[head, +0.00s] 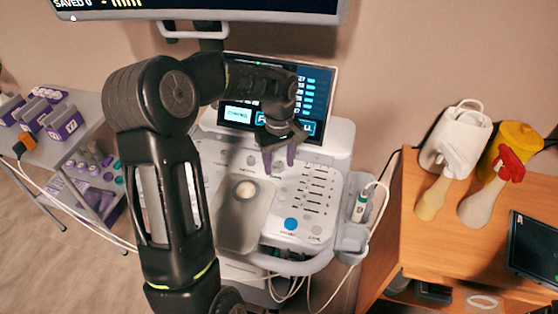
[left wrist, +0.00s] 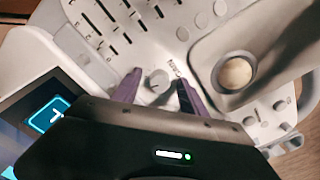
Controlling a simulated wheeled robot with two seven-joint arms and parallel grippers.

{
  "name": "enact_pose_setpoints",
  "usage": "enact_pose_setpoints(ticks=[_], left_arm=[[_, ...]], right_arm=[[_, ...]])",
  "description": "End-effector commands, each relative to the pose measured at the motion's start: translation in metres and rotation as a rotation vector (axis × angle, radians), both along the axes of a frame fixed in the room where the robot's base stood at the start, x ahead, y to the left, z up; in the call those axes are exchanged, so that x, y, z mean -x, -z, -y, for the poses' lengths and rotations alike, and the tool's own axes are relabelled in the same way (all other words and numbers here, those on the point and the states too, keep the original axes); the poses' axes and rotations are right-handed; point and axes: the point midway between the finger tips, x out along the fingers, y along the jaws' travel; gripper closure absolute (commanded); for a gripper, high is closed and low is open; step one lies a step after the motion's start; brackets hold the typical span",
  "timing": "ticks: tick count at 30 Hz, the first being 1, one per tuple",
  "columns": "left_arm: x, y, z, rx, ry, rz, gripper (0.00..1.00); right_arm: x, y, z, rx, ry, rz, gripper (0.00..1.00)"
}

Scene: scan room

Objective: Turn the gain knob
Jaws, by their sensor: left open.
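The gain knob (left wrist: 158,80) is a small round grey knob on the white ultrasound console, with a small printed label beside it in the left wrist view. My left gripper (left wrist: 157,84) is open, with one purple finger on each side of the knob and gaps visible between fingers and knob. The knob is small between the fingertips there. Whether the fingers reach down to the knob's height is unclear. My right gripper is not in view.
A trackball (head: 245,190) sits on a grey raised pad, with a blue button (head: 291,224) nearby. The console screen (head: 318,85) stands behind my gripper. A probe (head: 360,207) hangs at the right. A wooden cabinet (head: 400,240) and a grey cart (head: 90,115) flank the console.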

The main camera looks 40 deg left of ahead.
Motion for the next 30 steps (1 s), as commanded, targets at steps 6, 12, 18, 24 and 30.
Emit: enact_pose_setpoints(ticks=[6,12,18,24,30], left_arm=[[0.0,-0.0003,-0.0001,0.0,0.0,0.0,0.59],[0.0,-0.0005,-0.0001,0.0,0.0,0.0,0.76],[0.0,-0.0006,-0.0001,0.0,0.0,0.0,0.92],[0.0,-0.0007,-0.0001,0.0,0.0,0.0,1.0],[-0.0001,-0.0007,0.0,0.0,0.004,0.0,1.0]], right_arm=[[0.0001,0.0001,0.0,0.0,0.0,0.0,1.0],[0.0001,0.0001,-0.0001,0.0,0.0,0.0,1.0],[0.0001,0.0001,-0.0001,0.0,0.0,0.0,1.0],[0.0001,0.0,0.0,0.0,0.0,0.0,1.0],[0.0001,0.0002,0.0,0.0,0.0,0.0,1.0]])
